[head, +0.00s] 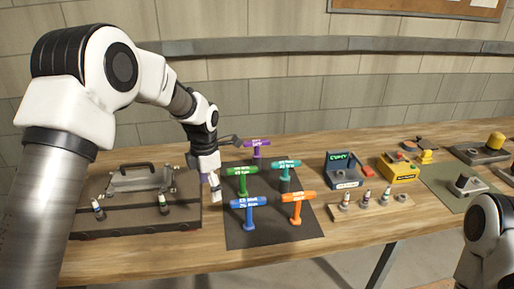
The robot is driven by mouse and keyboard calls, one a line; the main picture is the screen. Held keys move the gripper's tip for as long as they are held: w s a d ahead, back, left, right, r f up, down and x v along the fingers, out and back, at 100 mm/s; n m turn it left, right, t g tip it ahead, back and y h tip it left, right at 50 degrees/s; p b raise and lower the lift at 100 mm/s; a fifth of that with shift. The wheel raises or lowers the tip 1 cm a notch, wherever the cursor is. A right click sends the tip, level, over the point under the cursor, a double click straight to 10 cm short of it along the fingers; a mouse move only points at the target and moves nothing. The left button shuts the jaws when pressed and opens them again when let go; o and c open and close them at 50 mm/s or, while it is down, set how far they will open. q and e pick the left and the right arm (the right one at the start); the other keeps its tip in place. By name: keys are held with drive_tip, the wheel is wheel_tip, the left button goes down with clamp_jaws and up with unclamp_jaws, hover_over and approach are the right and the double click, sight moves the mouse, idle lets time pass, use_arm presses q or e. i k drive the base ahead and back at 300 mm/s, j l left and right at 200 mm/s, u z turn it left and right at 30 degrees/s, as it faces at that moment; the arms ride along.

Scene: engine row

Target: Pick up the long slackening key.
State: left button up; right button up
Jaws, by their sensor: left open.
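Several T-handled keys stand upright on a dark mat (270,238): a purple one (257,145), a green one (242,181), a teal one (286,172), a blue one (249,210) and an orange one (297,205). Their handle labels are too small to read surely, so I cannot tell which is the long slackening key. My left gripper (214,190) is open and points down at the mat's left edge, left of the green key. No key shows between its fingers. My right gripper is out of view.
A dark case (130,222) with a handle lies left of the mat. To the right are a small dark device with a green display (344,170), a yellow box (399,168) and a wooden rack (350,211) with small bottles. The table's front edge is close.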

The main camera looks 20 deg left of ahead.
sight(256, 156)
drive_tip(key=i, duration=1.45)
